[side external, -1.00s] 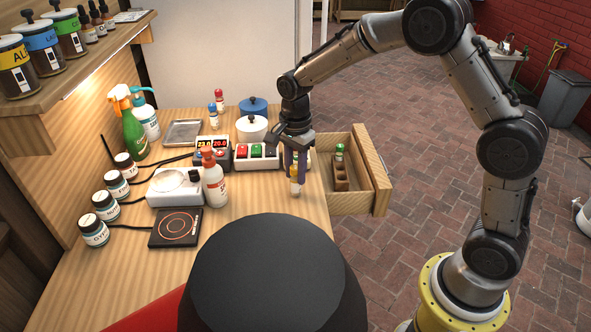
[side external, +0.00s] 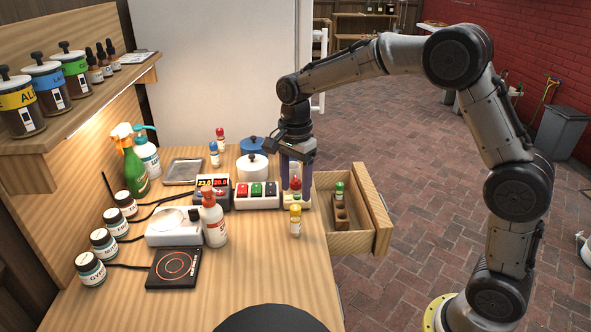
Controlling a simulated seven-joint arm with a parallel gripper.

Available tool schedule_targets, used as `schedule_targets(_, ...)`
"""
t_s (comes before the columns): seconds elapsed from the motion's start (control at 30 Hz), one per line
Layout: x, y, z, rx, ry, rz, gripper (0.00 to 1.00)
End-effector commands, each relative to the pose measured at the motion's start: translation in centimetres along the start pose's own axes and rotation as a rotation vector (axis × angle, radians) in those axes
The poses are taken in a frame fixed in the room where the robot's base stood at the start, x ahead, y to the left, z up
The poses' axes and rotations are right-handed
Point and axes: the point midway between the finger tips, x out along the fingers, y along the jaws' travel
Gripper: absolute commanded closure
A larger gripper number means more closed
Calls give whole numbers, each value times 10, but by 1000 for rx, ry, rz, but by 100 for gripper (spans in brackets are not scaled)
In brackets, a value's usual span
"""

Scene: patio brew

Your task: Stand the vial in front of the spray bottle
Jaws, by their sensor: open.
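The green spray bottle (side external: 132,170) with an orange head stands at the left back of the bench. A yellow-capped vial (side external: 295,222) stands upright near the bench's right edge. A red-capped vial (side external: 296,187) stands behind it, between the fingers of my gripper (side external: 296,188), which points down and is open. I cannot tell whether the fingers touch it, and its lower part is hard to make out. A green-capped vial (side external: 339,190) is in a wooden rack in the open drawer (side external: 339,244). Blue-capped (side external: 214,155) and red-capped (side external: 220,138) vials stand farther back.
A teal pump bottle (side external: 148,154) stands behind the spray bottle. A metal tray (side external: 184,172), pots (side external: 252,168), a switch box (side external: 257,203), a white bottle (side external: 214,222), a scale (side external: 167,233), a hot plate (side external: 172,268) and jars (side external: 104,244) with cables crowd the bench. Its front is clear.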

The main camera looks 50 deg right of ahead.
Motion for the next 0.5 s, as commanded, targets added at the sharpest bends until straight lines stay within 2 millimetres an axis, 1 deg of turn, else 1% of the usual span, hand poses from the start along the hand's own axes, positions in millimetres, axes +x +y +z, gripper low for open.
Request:
schedule_targets(0.03,-11,-1,0,0,0,-6,37)
schedule_targets(0.2,-35,-1,0,0,0,-4,37)
schedule_targets(0.3,-42,0,0,0,0,-1,37)
schedule_targets(0.5,-47,1,0,-7,0,-2,37)
